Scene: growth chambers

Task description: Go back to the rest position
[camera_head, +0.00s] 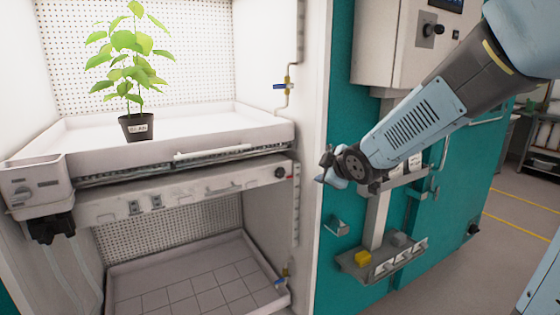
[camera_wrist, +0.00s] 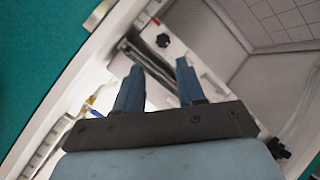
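My arm reaches in from the upper right in the head view, in front of the teal cabinet wall. My gripper shows in the wrist view (camera_wrist: 160,82) with its two blue fingers apart and nothing between them. In the head view only the wrist end shows clearly, and the fingers are mostly hidden behind it. The gripper is to the right of the growth chamber's shelf and touches nothing that I can see. A potted plant (camera_head: 138,126) with a label on its dark pot stands upright on the upper white tray (camera_head: 215,138).
A lower chamber with a tiled tray (camera_head: 190,290) is below the shelf. Open floor (camera_head: 510,225) and a rack (camera_head: 545,140) are at the right.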

